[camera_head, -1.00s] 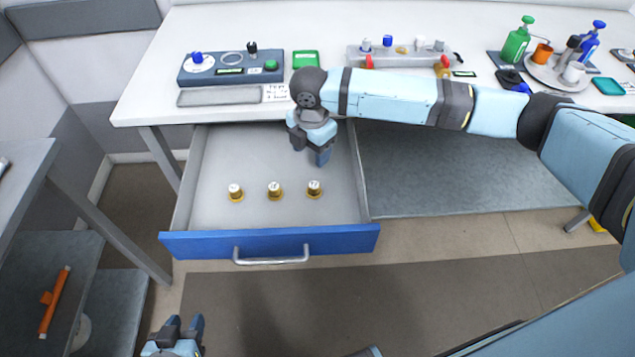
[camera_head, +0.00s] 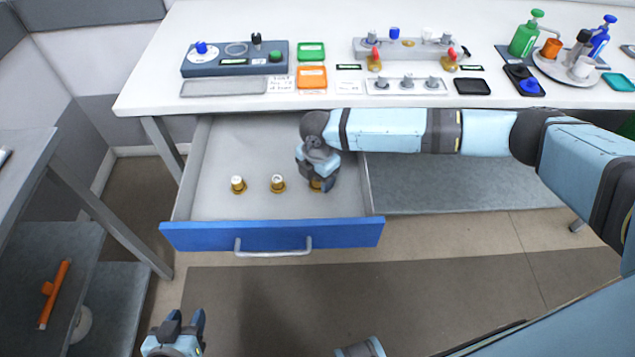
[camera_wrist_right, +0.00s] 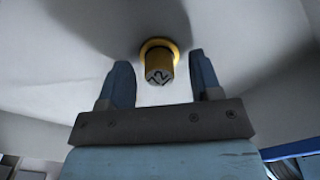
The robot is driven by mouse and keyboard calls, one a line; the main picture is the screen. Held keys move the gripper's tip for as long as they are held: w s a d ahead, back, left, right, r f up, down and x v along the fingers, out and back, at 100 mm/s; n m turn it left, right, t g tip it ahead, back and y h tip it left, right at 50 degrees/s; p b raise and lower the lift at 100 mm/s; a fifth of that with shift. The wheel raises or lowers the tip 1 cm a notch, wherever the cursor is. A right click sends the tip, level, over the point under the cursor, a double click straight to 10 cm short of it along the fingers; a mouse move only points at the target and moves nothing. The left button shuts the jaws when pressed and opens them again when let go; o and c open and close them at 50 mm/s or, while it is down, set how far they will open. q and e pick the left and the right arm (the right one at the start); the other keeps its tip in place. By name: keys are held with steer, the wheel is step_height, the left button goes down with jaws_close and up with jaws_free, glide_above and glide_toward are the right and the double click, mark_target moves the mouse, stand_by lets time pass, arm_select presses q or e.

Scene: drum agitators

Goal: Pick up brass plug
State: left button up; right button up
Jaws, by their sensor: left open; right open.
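Three brass plugs with pale marked tops stand in a row in the open drawer (camera_head: 222,205): a left plug (camera_head: 238,185), a middle plug (camera_head: 277,183) and a right plug (camera_head: 316,186). My right gripper (camera_head: 319,184) is over the right plug and partly hides it. In the right wrist view, a brass plug (camera_wrist_right: 158,62) with dark characters on its end sits between the tips of my open gripper (camera_wrist_right: 161,72); gaps show on both sides. My left gripper (camera_head: 184,322) is open and empty at the bottom of the head view, away from the drawer.
The drawer has a blue front with a metal handle (camera_head: 274,250). The white worktop (camera_head: 150,85) above it carries a control box (camera_head: 232,66), green and orange trays, a fixture rail and bottles. A side table (camera_head: 22,165) stands at left.

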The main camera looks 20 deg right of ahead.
steer(key=shift+f, duration=0.45)
steer(key=shift+r, duration=0.1)
jaws_close()
